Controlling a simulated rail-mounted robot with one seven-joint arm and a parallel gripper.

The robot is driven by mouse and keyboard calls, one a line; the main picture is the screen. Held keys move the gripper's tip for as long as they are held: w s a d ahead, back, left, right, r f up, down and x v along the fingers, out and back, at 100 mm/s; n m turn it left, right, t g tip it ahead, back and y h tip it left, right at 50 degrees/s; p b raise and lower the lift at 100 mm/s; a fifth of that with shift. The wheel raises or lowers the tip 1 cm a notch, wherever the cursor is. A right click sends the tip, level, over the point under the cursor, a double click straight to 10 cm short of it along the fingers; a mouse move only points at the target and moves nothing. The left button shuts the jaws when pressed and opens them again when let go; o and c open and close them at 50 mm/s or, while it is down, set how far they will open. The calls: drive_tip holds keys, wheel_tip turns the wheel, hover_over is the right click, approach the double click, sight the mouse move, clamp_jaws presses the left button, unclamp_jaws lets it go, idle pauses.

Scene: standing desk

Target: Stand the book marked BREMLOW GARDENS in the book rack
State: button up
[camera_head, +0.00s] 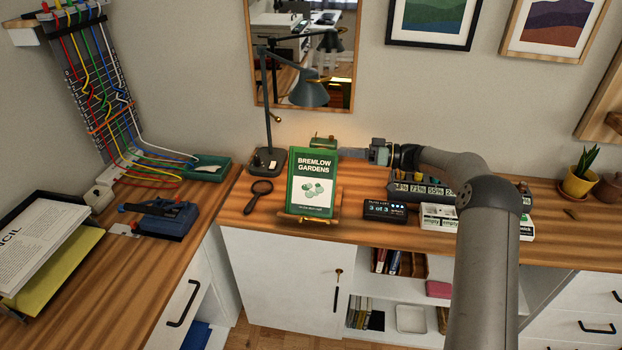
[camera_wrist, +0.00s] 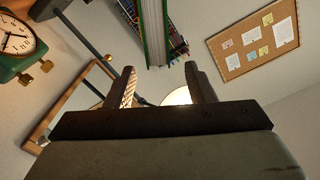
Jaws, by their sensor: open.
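The green book marked BREMLOW GARDENS (camera_head: 313,180) leans upright, cover outward, on a small wooden stand (camera_head: 322,219) on the desk. My gripper (camera_head: 350,152) is open and empty, pointing left, just right of the book's upper right edge. In the wrist view, the two fingers of my gripper (camera_wrist: 161,76) are apart, and the book's edge (camera_wrist: 154,32), with white pages and green cover, shows beyond and between them. They do not appear to touch. A wooden rack (camera_head: 416,264) with a few books sits on the open shelf below the desk; I cannot tell for certain that it is the book rack.
A green clock (camera_head: 323,142) stands behind the book and shows at left in the wrist view (camera_wrist: 17,42). A lamp (camera_head: 268,160) and a magnifier (camera_head: 258,194) are to the left.

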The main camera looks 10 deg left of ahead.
drive_tip(key=shift+w+a+f+p, duration=0.1)
drive_tip(key=shift+a+p, duration=0.55)
drive_tip(key=shift+a, duration=0.9)
drive_tip(key=shift+w+a+f+p, duration=0.1)
drive_tip(key=shift+a+p, duration=0.5)
drive_tip(key=shift+a, duration=0.9)
drive_tip(key=shift+r, duration=0.15)
clamp_jaws()
